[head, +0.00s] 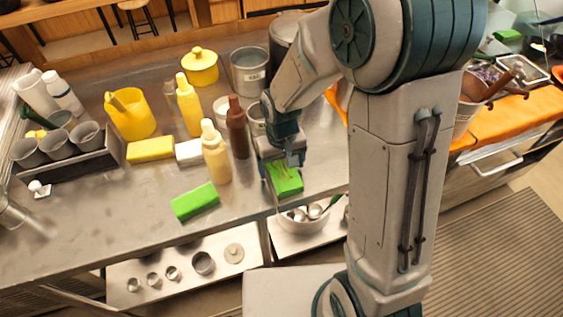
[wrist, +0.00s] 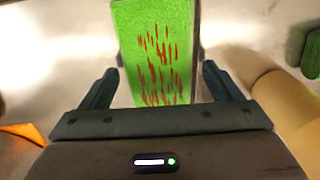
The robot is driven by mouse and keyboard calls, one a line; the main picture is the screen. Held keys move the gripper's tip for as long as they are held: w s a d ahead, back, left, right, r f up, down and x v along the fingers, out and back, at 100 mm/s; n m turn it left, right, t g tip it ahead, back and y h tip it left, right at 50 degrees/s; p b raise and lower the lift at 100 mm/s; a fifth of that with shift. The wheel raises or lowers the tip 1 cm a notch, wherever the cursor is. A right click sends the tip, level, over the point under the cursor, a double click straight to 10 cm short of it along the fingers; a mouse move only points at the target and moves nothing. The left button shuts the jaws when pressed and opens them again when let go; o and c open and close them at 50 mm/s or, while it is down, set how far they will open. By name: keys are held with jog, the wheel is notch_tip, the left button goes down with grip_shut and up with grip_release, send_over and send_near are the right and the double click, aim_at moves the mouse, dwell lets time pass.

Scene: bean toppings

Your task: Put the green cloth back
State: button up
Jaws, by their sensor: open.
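A flat green cloth-like piece with red streaks (head: 285,178) lies on the steel counter near its front edge. In the wrist view the streaked green piece (wrist: 152,50) sits between and beyond my fingers. My gripper (head: 283,160) is above it, open, with one finger on each side in the wrist view (wrist: 158,88). I cannot tell whether the fingers touch it. A second green piece, plain and block-like (head: 195,201), lies to the left on the counter. Its edge also shows at the right of the wrist view (wrist: 312,55).
A tan bottle (head: 216,152) and a brown bottle (head: 237,127) stand just left of my gripper. A yellow block (head: 150,149) and white block (head: 189,152) lie further left. A bowl of utensils (head: 305,217) sits below the counter edge.

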aim_at(282, 167)
notch_tip(282, 167, up, 12)
jog(key=s+d+r+m+t, duration=0.3)
jog(key=s+d+r, duration=0.2)
jog(key=s+d, duration=0.7)
jog(key=shift+s, duration=0.2)
jog(key=shift+a, duration=0.1)
dwell(1.2)
